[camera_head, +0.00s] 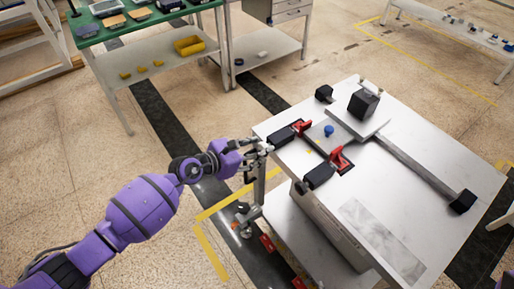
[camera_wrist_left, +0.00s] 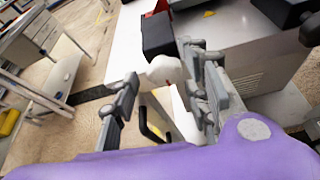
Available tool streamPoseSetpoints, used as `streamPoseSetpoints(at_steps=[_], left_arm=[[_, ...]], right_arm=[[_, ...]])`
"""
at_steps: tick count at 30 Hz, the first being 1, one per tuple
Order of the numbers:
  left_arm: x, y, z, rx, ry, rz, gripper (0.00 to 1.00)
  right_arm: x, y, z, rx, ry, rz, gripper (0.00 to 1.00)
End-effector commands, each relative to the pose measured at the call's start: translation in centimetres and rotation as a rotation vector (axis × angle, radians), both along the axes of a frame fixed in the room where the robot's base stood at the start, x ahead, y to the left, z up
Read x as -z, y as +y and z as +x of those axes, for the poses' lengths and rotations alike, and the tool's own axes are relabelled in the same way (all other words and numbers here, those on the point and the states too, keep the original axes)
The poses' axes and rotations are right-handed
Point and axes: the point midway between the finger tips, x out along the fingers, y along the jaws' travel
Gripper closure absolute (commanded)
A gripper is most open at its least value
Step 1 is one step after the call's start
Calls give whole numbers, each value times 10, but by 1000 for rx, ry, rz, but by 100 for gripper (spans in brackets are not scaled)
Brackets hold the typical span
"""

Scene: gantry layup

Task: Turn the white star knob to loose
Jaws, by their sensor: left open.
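The white star knob (camera_wrist_left: 166,70) shows in the left wrist view as a pale rounded piece at the table's edge, with a small red mark beside it. My left gripper (camera_wrist_left: 158,88) is open, with one finger on each side of the knob. Contact with the knob cannot be told. In the head view, my left gripper (camera_head: 260,150) is at the near left edge of the white table (camera_head: 376,215). The knob cannot be made out there, and its turn position is unclear. My right gripper is in neither view.
Two red clamps with black handles, a near one (camera_head: 318,177) and a far one (camera_head: 282,137), lie close to the gripper. A blue knob (camera_head: 328,130) and a black cube (camera_head: 363,103) are farther in. A green-topped bench (camera_head: 112,31) stands behind. Floor left of the table is mostly clear.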

Motion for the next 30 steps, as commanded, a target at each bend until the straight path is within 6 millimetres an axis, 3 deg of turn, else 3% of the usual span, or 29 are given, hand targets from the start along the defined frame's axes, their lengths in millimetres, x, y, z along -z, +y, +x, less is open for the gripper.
streamPoseSetpoints(at_steps=[9, 18, 30], left_arm=[[1, -3, 2, 0, 0, -1, 57], [1, -2, 3, -1, 0, -1, 97], [0, -1, 4, -5, 2, -5, 98]], right_arm=[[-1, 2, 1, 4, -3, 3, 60], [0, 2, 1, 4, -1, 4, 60], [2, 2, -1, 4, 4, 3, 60]])
